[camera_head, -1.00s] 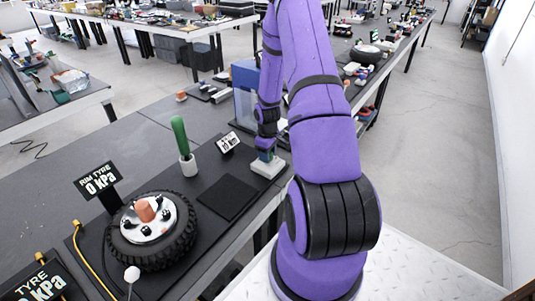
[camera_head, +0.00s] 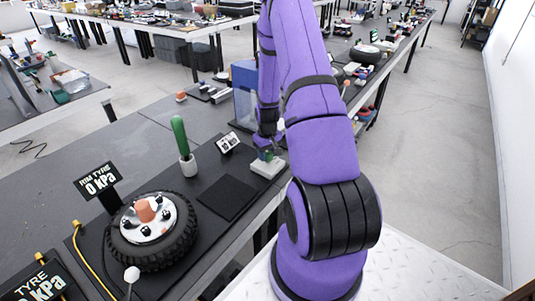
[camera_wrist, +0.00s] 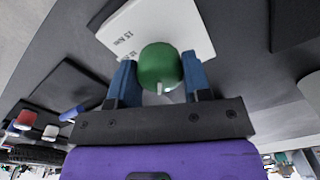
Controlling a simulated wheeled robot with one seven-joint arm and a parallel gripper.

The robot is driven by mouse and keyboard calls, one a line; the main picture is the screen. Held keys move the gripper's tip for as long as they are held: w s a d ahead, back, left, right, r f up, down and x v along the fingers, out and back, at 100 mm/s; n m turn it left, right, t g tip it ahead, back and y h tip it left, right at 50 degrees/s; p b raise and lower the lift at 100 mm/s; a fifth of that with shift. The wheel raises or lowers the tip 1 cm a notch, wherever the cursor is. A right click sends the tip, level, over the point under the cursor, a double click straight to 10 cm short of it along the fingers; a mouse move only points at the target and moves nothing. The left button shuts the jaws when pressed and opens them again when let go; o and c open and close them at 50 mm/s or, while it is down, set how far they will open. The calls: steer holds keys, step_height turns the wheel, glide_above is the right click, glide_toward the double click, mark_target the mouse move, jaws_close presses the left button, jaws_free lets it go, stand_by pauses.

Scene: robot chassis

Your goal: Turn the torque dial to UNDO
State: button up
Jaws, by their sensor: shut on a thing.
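The torque dial is a round green knob (camera_wrist: 160,66) on a white block (camera_wrist: 186,30) with printed markings; "15 Nm" is readable in the wrist view, and no UNDO mark can be made out. In the head view the white block (camera_head: 267,169) sits near the table's right edge with the small green knob (camera_head: 268,156) on top. My gripper (camera_wrist: 160,80) has its two blue fingers on either side of the knob, shut on it. In the head view my gripper (camera_head: 267,150) is over the block, partly hidden by its own wrist.
A black pad (camera_head: 227,197) lies in front of the block.

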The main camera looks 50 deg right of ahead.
mark_target(267, 152)
stand_by(0.3)
steer(key=o, duration=0.9)
steer(key=shift+r, duration=0.1)
step_height(267, 152, up, 11)
stand_by(0.5)
steer(key=s+a+r+n+t+h, duration=0.1)
steer(key=a+r, duration=0.7)
steer(key=r, duration=0.3)
steer(key=a+r+n+t, duration=0.1)
steer(key=a+r, duration=0.8)
steer(key=r, duration=0.3)
steer(key=s+a+r+n+t, duration=0.1)
steer(key=s+a+r, duration=0.4)
steer(key=s+a, duration=0.2)
steer(key=s+a+r+t+y, duration=0.1)
steer(key=s+a+r, duration=0.4)
steer(key=s, duration=0.5)
steer(key=shift+s+a+r+n+t, duration=0.35)
steer(key=shift+a+t, duration=0.25)
steer(key=shift+a, duration=0.4)
